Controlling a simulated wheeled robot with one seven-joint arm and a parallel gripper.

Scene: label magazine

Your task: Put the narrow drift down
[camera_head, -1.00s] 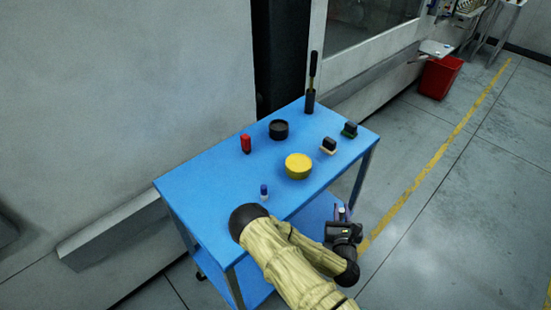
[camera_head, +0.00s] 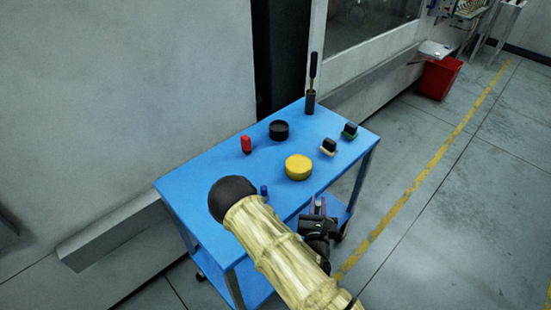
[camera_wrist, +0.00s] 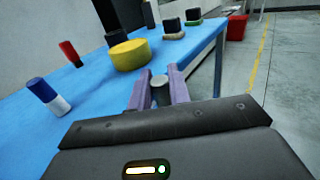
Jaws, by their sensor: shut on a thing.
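My gripper (camera_wrist: 159,91) has two purple fingers, shut on a grey cylinder, which I take to be the narrow drift (camera_wrist: 160,94). The wrist view shows the fingertips near the table's right edge, short of the yellow tin. I cannot tell their height above the top.
The front right strip looks clear.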

